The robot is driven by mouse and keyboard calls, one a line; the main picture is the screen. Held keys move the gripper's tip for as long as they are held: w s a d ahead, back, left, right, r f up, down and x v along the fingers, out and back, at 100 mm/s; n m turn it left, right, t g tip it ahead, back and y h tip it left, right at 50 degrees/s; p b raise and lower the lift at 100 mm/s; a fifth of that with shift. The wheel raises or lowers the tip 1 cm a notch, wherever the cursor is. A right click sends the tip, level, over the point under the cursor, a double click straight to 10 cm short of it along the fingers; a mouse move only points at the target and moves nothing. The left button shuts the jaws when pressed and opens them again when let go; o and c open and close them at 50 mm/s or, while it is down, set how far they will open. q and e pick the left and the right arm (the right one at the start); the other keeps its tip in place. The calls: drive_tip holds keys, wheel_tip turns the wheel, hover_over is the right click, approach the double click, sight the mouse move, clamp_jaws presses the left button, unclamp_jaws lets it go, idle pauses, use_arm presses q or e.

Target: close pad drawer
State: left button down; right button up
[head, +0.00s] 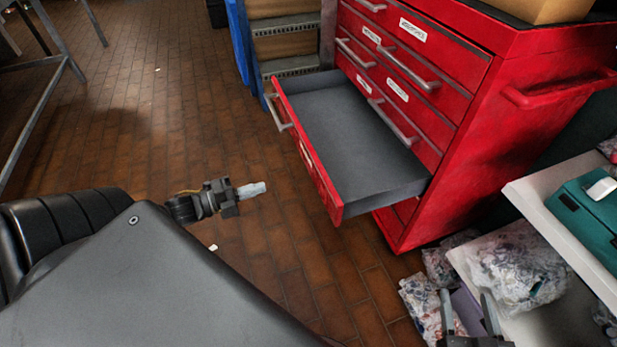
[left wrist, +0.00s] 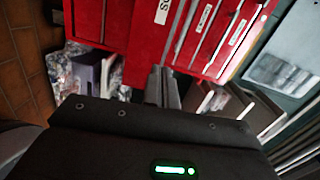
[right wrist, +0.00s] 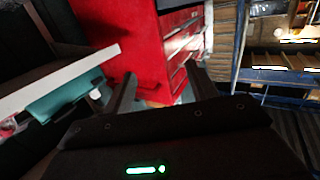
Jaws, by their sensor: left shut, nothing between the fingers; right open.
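The pad drawer appears to be the open drawer (head: 340,130) of the red tool cabinet (head: 470,130). It is pulled well out, with a bare grey floor and no contents in view; any label on its front is too steeply angled to read. My left gripper (head: 264,188) is shut and empty, left of the drawer front and apart from it, pointing right. Its fingers (left wrist: 163,80) face the red drawer fronts in the left wrist view. My right gripper (head: 467,300) is open and empty at the lower right, in front of the cabinet's side. Its spread fingers also show in the right wrist view (right wrist: 160,85).
Other cabinet drawers with bar handles look closed. A side handle (head: 560,90) juts from the cabinet. A white shelf (head: 545,205) with a teal case (head: 590,215) and wrapped bundles (head: 520,265) crowds the right.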

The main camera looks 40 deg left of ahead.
use_arm(q)
drive_tip(key=d+r+m+h, duration=0.2)
drive_tip(key=b, duration=0.2)
approach(320, 172)
drive_tip(key=x, duration=0.5)
drive_tip(key=shift+w+f+b, duration=0.15)
drive_tip(key=shift+w+b, duration=0.1)
drive_tip(key=shift+b, duration=0.05)
drive_tip(key=shift+w+d, duration=0.4)
drive_tip(key=shift+w, duration=0.2)
use_arm(e)
wheel_tip(320, 172, up, 9)
drive_tip(key=s+t+y, duration=0.2)
drive_tip(key=t+y, duration=0.1)
drive_tip(key=t, duration=0.1)
drive_tip(key=shift+s+a+n+t+y, duration=0.15)
drive_tip(key=shift+a+n+t+y, duration=0.15)
drive_tip(key=shift+a+n+t, duration=0.1)
